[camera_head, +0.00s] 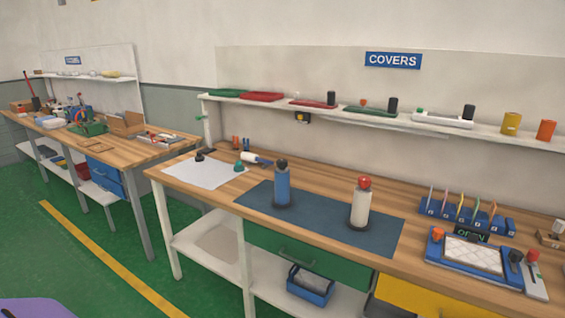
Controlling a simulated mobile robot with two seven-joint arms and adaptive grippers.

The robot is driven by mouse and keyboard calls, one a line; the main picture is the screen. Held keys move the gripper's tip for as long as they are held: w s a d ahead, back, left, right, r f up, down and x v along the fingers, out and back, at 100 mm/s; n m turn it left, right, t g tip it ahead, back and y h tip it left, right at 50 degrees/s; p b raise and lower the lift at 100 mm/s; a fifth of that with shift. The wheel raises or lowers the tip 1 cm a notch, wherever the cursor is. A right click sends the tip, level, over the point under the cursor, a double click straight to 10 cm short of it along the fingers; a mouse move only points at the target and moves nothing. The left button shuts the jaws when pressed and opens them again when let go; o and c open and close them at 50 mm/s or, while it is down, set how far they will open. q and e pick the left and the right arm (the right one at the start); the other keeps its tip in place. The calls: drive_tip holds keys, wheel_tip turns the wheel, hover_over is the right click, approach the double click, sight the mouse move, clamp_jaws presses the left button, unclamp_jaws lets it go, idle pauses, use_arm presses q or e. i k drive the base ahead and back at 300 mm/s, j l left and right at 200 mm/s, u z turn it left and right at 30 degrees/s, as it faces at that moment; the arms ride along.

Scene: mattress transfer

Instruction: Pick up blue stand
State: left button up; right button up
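A blue stand (432,208) is on the wooden workbench at the right, toward the back. It is a low row of blocks with several thin coloured pieces standing upright in it and small pale marks along its front. A small dark display with green lettering (471,234) stands just in front of it. Neither of my grippers is in view.
In front of the stand lies a blue-framed tray with a quilted white pad (474,254), with knobs beside it. A blue bottle (282,186) and a white bottle with red top (360,206) stand on a dark mat (318,225). A shelf (350,118) runs above.

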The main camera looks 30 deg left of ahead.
sight(281, 200)
drive_tip(key=i+j, duration=0.2)
drive_tip(key=j, duration=0.2)
drive_tip(key=i+j, duration=0.25)
drive_tip(key=j, duration=0.2)
drive_tip(key=i+j, duration=0.2)
drive_tip(key=j, duration=0.2)
drive_tip(key=i+j, duration=0.2)
drive_tip(key=j, duration=0.25)
drive_tip(key=i+j, duration=0.25)
drive_tip(key=j, duration=0.15)
drive_tip(key=i+j, duration=0.2)
drive_tip(key=j, duration=0.25)
drive_tip(key=i+j, duration=0.2)
drive_tip(key=j, duration=0.2)
